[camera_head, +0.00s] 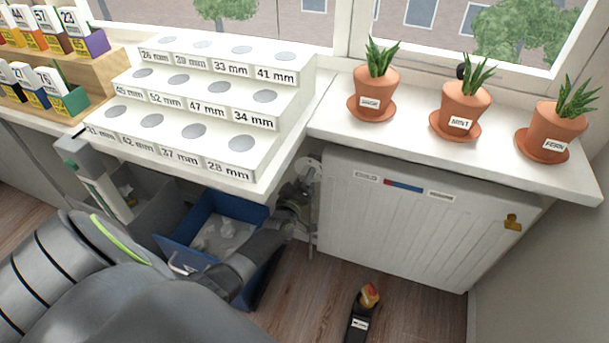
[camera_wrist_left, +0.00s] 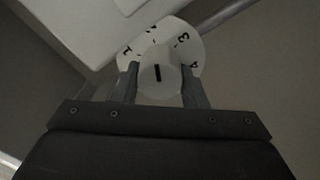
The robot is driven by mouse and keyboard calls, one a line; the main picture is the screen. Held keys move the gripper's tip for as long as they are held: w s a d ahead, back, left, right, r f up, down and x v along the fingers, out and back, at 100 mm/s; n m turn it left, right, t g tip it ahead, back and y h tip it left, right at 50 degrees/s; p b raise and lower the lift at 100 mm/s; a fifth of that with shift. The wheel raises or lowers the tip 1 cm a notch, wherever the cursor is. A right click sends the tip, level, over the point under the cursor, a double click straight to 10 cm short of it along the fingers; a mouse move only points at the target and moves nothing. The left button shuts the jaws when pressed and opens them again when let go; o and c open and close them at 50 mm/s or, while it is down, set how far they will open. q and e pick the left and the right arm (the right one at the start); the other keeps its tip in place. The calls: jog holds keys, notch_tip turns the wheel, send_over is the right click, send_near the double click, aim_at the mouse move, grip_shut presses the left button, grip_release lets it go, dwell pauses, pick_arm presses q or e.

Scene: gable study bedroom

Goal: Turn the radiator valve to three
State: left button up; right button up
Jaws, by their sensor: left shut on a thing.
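The radiator valve (camera_head: 308,168) is at the left end of the white radiator (camera_head: 400,225), below the sill. In the left wrist view its white knob (camera_wrist_left: 158,82) carries a short black line, upright in the picture. Behind the knob is a white dial with black figures; a 3 (camera_wrist_left: 182,39) shows at its upper right. The line points up, left of the 3; the figure above it is partly cut off. My left gripper (camera_head: 298,194) is shut on the knob, a finger on each side. My right gripper is not in view.
A blue bin (camera_head: 208,250) stands below the stepped white rack (camera_head: 215,85), close to my left arm. Several potted plants, one labelled MINT (camera_head: 465,108), stand on the sill above the radiator. A black object with a red and yellow top (camera_head: 361,318) is on the floor.

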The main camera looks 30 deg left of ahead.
pick_arm(q)
jog(key=m+p, duration=0.2)
jog(key=m, duration=0.4)
jog(key=shift+d, duration=0.1)
jog(key=shift+m+p, duration=0.6)
jog(key=shift+m, duration=0.9)
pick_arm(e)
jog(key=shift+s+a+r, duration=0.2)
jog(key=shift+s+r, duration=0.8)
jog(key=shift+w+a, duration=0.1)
pick_arm(q)
jog(key=o, duration=1)
